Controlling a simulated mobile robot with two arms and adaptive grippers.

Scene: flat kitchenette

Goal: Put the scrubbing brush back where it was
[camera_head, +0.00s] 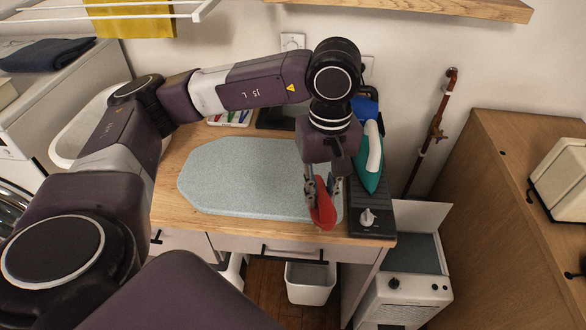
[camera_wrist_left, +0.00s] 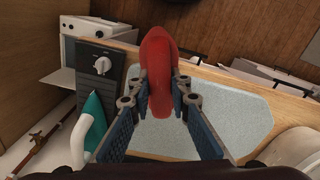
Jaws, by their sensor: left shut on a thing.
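The red scrubbing brush (camera_head: 324,213) hangs in my left gripper (camera_head: 319,190) near the front right corner of the wooden worktop. In the left wrist view the two fingers (camera_wrist_left: 161,92) close on the sides of the red brush (camera_wrist_left: 158,58), which points away from the palm. The brush is over the right end of the grey-blue ironing pad (camera_head: 245,180). I cannot tell how high it is above it. The underside of the brush is hidden. My right gripper is in neither view.
A teal iron (camera_head: 370,160) stands on a black hob (camera_head: 355,210) with a white knob, close to the right of the gripper. The middle and left of the pad are clear. A white bin (camera_head: 311,282) stands below. A wooden cabinet (camera_head: 500,200) is at the right.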

